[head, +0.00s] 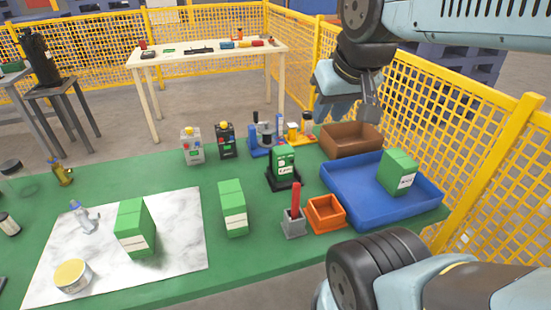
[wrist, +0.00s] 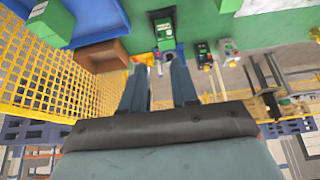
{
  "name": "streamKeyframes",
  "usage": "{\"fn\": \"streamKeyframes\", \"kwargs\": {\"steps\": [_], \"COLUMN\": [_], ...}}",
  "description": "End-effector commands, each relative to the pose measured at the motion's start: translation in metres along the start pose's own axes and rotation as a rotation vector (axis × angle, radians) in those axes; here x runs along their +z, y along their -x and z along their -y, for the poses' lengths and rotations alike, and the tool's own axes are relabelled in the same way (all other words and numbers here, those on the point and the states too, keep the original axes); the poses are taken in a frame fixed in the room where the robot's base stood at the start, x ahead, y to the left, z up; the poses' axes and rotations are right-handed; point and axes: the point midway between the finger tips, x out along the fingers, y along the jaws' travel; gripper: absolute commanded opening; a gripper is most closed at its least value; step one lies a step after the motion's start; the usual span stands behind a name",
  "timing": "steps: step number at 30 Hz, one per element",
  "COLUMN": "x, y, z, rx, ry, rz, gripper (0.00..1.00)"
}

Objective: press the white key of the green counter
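The green counter (head: 284,160) stands upright on a black base near the middle of the green table, with small light markings on its front. The white key is too small to tell apart from these markings. In the wrist view the counter (wrist: 164,28) is at the top centre, beyond the fingertips. My gripper (head: 346,106) hangs in the air above and to the right of the counter, in front of the yellow fence. In the wrist view my gripper (wrist: 161,67) has its two fingers apart with nothing between them. It touches nothing.
A blue tray (head: 340,192) with a green box (head: 398,172), a brown bin (head: 350,140) and an orange bin (head: 325,213) lie right of the counter. A grey holder with a red stick (head: 295,212) stands in front. Blue and yellow devices (head: 263,136) stand behind.

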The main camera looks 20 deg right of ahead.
Motion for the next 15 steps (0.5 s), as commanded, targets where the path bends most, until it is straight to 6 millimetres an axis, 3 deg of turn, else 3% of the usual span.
{"fn": "streamKeyframes", "kwargs": {"steps": [9, 15], "x": [0.0, 0.0], "y": [0.0, 0.0], "z": [0.0, 0.0], "rx": [0.0, 0.0], "ry": [0.0, 0.0], "rz": [0.0, 0.0], "gripper": [0.0, 0.0]}}
